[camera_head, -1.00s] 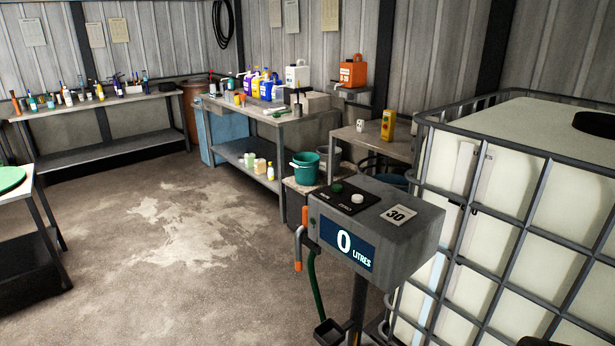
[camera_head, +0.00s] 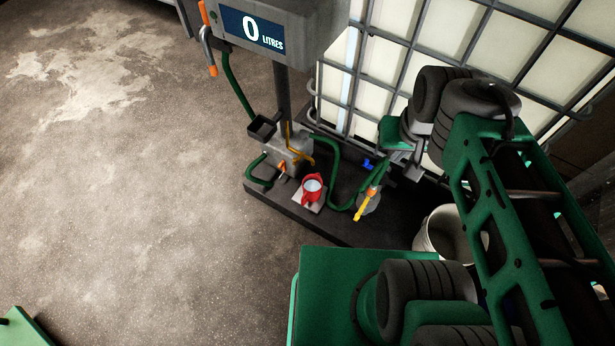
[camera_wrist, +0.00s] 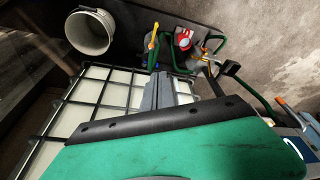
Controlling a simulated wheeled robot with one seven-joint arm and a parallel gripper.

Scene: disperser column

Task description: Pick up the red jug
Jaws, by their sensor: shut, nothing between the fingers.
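The red jug (camera_head: 304,190) stands on a small pale plate (camera_head: 297,201) on the dark low base at the foot of the disperser column (camera_head: 283,95). Its opening faces up and shows a pale inside. It also shows near the top of the wrist view (camera_wrist: 182,38). My gripper (camera_head: 413,174) is up and to the right of the jug in the head view, apart from it. In the wrist view its grey fingers (camera_wrist: 165,76) are shut and empty, pointing toward the base, with the jug beyond them.
Green hoses (camera_head: 328,165) and a yellow-handled valve (camera_head: 364,204) lie close to the jug's right. A white bucket (camera_head: 445,228) stands further right. The caged tank (camera_head: 385,60) rises behind. The concrete floor (camera_head: 140,200) on the left is clear.

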